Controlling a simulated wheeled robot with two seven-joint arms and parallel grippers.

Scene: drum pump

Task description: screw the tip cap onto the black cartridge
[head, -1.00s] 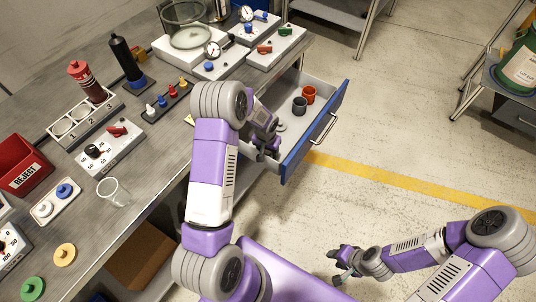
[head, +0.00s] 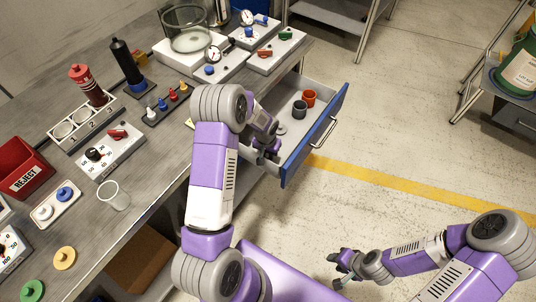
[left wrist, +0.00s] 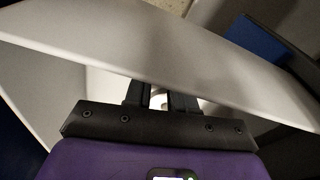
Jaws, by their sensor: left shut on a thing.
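The black cartridge (head: 122,58) stands upright in a dark base (head: 139,85) on the bench. A small rack (head: 160,114) holds a row of small coloured tips; I cannot tell whether one of them is the tip cap. My left gripper (head: 268,157) is at the open drawer, far from the cartridge. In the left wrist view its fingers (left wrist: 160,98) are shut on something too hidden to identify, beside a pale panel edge. My right gripper (head: 336,269) is open and empty over the floor.
The open drawer (head: 318,140) holds a grey cup (head: 299,109) and an orange cup (head: 309,98). A red cartridge (head: 88,84) stands in a numbered tray (head: 84,125). A clear cup (head: 113,195) and a red reject bin (head: 25,170) are on the bench.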

